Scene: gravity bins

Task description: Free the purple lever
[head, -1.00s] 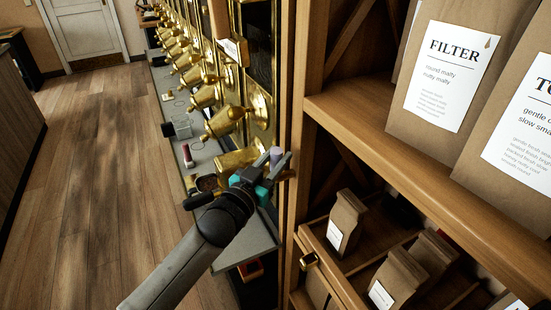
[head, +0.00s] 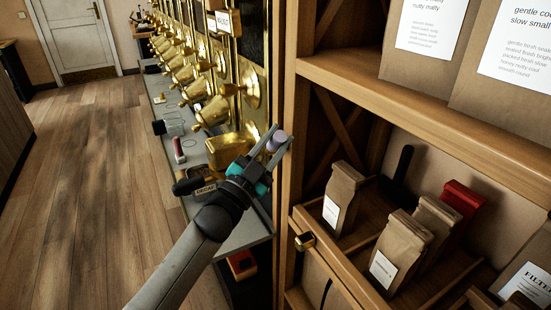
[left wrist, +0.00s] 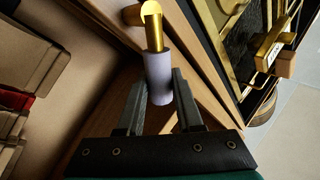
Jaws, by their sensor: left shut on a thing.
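The purple lever (head: 279,137) is a short lilac sleeve beside the wooden upright, near the nearest brass bin. In the left wrist view the lever (left wrist: 158,70) sits on the end of a brass rod (left wrist: 154,28), with its lower end between my fingers. My left gripper (head: 276,143) is shut on the sleeve, with one dark finger on each side; it also shows in the left wrist view (left wrist: 159,84). The lever is still joined to the rod. What the rod joins beyond the brass elbow is cut off. My right gripper is not in view.
Brass gravity bins (head: 215,108) line the wall above a grey counter (head: 185,125). A wooden shelf (head: 420,105) with paper coffee bags (head: 341,195) stands close on the right. A red bag (head: 462,205) sits behind them. The wooden floor on the left is clear.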

